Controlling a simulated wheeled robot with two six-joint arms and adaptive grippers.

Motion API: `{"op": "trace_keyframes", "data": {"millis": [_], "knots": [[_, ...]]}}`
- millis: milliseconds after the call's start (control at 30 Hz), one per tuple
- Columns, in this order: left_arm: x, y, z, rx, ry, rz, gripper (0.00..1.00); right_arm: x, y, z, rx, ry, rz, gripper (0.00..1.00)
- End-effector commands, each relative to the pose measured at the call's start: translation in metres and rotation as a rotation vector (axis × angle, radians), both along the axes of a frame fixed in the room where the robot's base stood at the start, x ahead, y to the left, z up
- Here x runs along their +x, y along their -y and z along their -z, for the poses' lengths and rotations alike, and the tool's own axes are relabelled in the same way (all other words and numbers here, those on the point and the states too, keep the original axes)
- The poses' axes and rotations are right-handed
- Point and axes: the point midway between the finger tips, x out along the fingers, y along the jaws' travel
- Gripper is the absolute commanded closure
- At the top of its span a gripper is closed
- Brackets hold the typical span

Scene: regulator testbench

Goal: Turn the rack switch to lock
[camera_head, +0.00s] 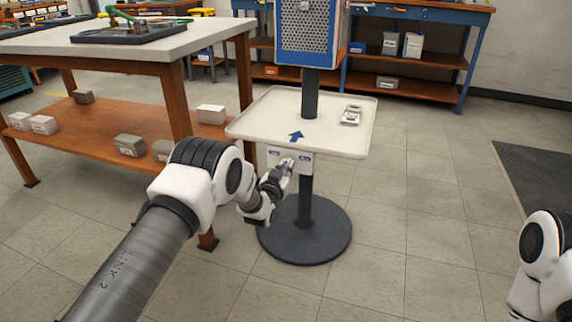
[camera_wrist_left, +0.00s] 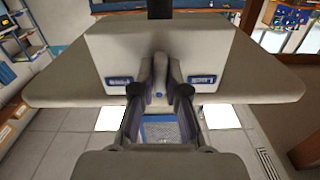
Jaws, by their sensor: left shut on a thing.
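The rack switch sits on a pale box (camera_head: 301,166) with two blue labels, fixed under the front edge of the stand's white tray (camera_head: 258,117). My left gripper (camera_head: 284,168) is at the front of this box. In the left wrist view, the box face (camera_wrist_left: 110,48) fills the middle. My left gripper (camera_wrist_left: 160,80) is shut on the small grey switch lever between its fingers. One blue label (camera_wrist_left: 118,81) lies left of the fingers and another (camera_wrist_left: 203,79) right of them. The label text is too small to read surely. My right gripper is out of view.
A wooden-legged workbench (camera_head: 130,42) stands close on the left, beside my left arm. A blue-framed box (camera_head: 309,30) stands on the pole above the tray. A small pale device (camera_head: 351,115) lies on the tray's right. The floor (camera_head: 420,190) right of the stand is clear.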

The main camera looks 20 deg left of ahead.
Motion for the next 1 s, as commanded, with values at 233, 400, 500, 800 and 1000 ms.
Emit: {"op": "trace_keyframes", "data": {"millis": [233, 400, 500, 800, 1000], "knots": [[0.0, 0.0, -0.001, -0.231, -0.01, 0.0, 1.0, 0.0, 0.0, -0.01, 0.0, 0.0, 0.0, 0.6], [0.0, 0.0, 0.0, -0.392, -0.015, 0.0, 1.0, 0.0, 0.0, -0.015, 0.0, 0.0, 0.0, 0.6], [0.0, 0.0, 0.0, -0.485, -0.018, 0.0, 1.0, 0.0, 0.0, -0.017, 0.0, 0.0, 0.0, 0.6], [0.0, 0.0, 0.0, -0.719, -0.027, 0.0, 1.0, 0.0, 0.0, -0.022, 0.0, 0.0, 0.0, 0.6], [-0.001, 0.001, 0.001, -0.816, -0.031, -0.001, 1.0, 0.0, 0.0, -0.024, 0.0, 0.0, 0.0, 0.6]]}}
